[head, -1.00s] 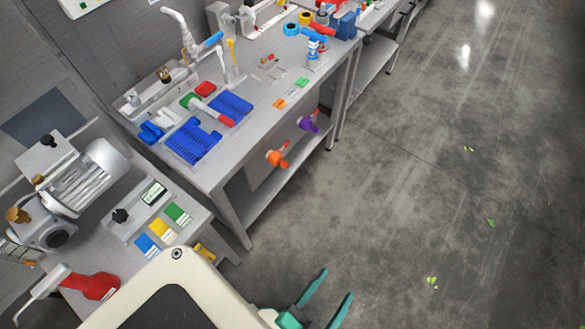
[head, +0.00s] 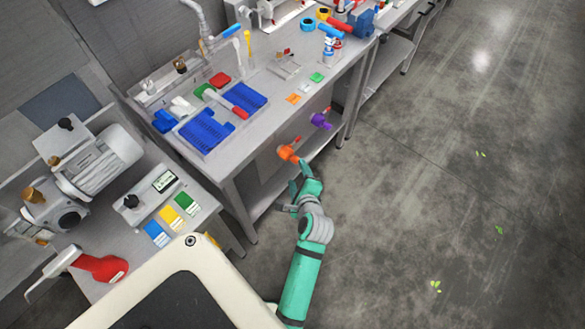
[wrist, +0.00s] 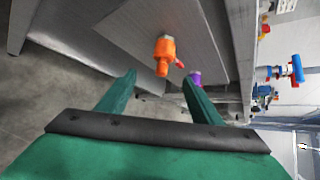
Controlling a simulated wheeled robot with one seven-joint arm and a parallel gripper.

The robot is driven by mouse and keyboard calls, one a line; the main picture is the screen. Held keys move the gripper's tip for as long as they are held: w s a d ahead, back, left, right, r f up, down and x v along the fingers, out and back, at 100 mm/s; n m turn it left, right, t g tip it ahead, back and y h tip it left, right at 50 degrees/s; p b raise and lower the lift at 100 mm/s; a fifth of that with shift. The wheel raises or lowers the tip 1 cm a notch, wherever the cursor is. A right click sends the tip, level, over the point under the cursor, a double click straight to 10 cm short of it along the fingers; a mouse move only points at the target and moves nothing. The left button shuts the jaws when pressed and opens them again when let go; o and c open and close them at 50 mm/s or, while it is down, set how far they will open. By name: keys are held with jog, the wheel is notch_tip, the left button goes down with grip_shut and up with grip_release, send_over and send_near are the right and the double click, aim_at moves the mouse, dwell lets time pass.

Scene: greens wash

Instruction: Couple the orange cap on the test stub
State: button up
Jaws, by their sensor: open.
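The orange cap (head: 286,153) hangs at the front side of the long steel bench, below its top, in the head view. In the wrist view the orange cap (wrist: 165,50) is ahead of my fingers, a little above the gap between their tips. My gripper (head: 303,172) is open and empty, just below and right of the cap in the head view. Its two green fingers are spread in the wrist view (wrist: 158,84). Which part is the test stub I cannot tell for sure; a blue and white upright fitting (head: 329,47) stands on the bench.
A purple fitting (head: 321,120) hangs right of the orange cap, and shows behind my right finger in the wrist view (wrist: 195,77). The bench (head: 262,118) has a lower shelf and legs near my arm. Open floor (head: 430,190) lies to the right.

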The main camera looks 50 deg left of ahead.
aim_at(288, 157)
jog(key=shift+g, duration=0.4)
jog(key=x, duration=0.4)
jog(key=a+r+x, duration=0.1)
jog(key=x, duration=0.3)
jog(key=a+r+x, duration=0.1)
jog(key=x, duration=0.3)
jog(key=shift+s+a, duration=0.1)
jog(key=shift+s, duration=0.05)
jog(key=shift+c, duration=0.3)
jog(key=c, duration=1.2)
jog(key=shift+d, duration=0.25)
jog(key=shift+w+d, duration=0.15)
jog(key=shift+d, duration=1.15)
jog(key=shift+w+d, duration=0.15)
jog(key=shift+d, duration=1.2)
jog(key=shift+d, duration=0.1)
